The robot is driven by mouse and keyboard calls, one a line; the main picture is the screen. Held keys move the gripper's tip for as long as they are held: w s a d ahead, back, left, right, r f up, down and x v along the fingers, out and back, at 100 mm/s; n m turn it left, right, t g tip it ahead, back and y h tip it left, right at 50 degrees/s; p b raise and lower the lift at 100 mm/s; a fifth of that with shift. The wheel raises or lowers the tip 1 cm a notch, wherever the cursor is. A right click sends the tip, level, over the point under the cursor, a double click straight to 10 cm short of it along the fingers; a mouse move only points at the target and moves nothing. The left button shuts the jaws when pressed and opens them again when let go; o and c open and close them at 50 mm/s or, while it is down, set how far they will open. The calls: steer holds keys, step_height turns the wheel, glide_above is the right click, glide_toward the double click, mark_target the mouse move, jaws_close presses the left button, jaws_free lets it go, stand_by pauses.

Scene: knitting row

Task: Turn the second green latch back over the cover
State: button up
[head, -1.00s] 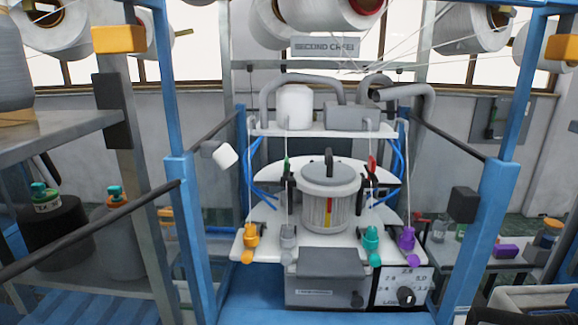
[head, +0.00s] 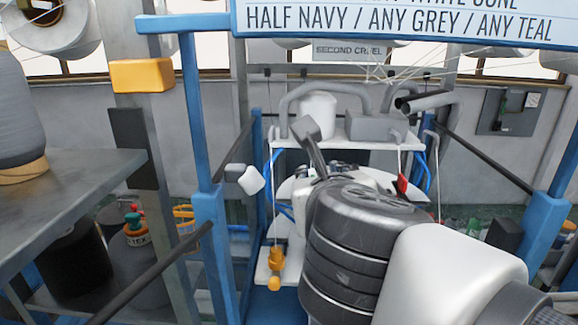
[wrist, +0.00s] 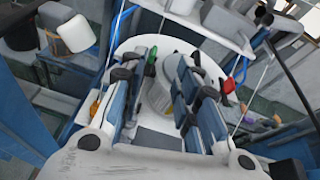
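In the wrist view, a green latch tip (wrist: 150,63) stands at the left side of the machine's round white plate, close to the left finger. A red latch tip (wrist: 228,86) shows to the right, beyond the right finger. The grey cover (wrist: 176,66) lies between and beyond the fingers, partly hidden. My gripper (wrist: 168,72) is open, with a clear gap between its fingers and nothing visibly held. In the head view the red tip (head: 402,184) shows right of my arm. My wrist hides the cover and green latch there.
A shelf with a white canister (head: 316,115) and grey hoses stands behind the machine. Blue frame posts (head: 212,240) flank it. Thin threads run vertically near the gripper.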

steer(key=w+f+b, duration=0.1)
steer(key=w+f, duration=0.1)
steer(key=w, duration=0.3)
steer(key=w+f+m+b, duration=0.1)
steer(key=w+f, duration=0.2)
steer(key=w, duration=0.2)
steer(key=w+a+f+m+b, duration=0.1)
steer(key=w+f+b, duration=0.1)
steer(key=w, duration=0.3)
steer(key=shift+w+f+g+h, duration=0.3)
steer(key=shift+f+g, duration=0.1)
steer(key=shift+c, duration=0.4)
jaws_close()
